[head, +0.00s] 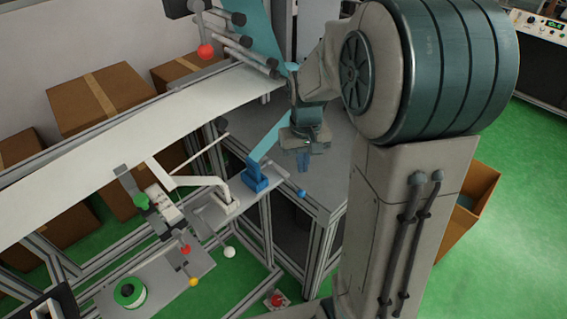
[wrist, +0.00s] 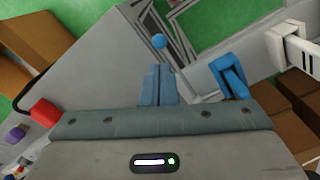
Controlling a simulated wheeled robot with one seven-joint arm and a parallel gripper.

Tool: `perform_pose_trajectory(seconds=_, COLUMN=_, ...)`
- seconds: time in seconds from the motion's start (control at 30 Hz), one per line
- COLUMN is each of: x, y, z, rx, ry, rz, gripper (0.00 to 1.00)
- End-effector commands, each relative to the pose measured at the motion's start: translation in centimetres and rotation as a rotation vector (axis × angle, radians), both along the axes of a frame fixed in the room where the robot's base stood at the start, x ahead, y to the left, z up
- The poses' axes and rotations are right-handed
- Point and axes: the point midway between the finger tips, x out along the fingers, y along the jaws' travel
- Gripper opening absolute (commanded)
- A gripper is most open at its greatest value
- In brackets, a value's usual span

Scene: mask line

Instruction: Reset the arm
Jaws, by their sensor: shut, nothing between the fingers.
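My gripper (head: 303,160) hangs from my arm near the middle of the head view, above the grey machine table. In the wrist view its blue fingers (wrist: 158,84) are together with nothing between them. A blue lever (head: 256,176) stands on a grey bracket just left of my gripper in the head view. The blue lever also shows in the wrist view (wrist: 229,75), to the right of the fingers and apart from them. A blue ball knob (head: 302,193) is below my gripper in the head view. It shows beyond the fingertips in the wrist view (wrist: 159,41).
A white sheet web (head: 130,140) runs across the machine on the left. A white lever (head: 205,182), a red knob (head: 206,51) and a green spool (head: 130,292) are on the frame. Cardboard boxes (head: 100,98) stand behind. Green floor (head: 510,200) is open at right.

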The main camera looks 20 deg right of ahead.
Motion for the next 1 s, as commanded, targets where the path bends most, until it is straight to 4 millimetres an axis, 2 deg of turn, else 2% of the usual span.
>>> perform_pose_trajectory(seconds=0.03, x=0.0, y=0.0, z=1.0, rx=0.0, ry=-0.001, rz=0.0, gripper=0.0)
perform_pose_trajectory(seconds=0.2, x=0.0, y=0.0, z=2.2, rx=0.0, ry=0.0, rz=0.0, gripper=0.0)
perform_pose_trajectory(seconds=0.73, x=-0.1, y=0.1, z=2.2, rx=0.0, ry=-0.003, rz=0.0, gripper=0.0)
perform_pose_trajectory(seconds=0.87, x=-1.3, y=0.4, z=3.5, rx=-0.001, ry=-0.029, rz=0.002, gripper=0.0)
perform_pose_trajectory(seconds=1.0, x=-4.0, y=1.3, z=5.7, rx=-0.003, ry=-0.083, rz=0.006, gripper=0.0)
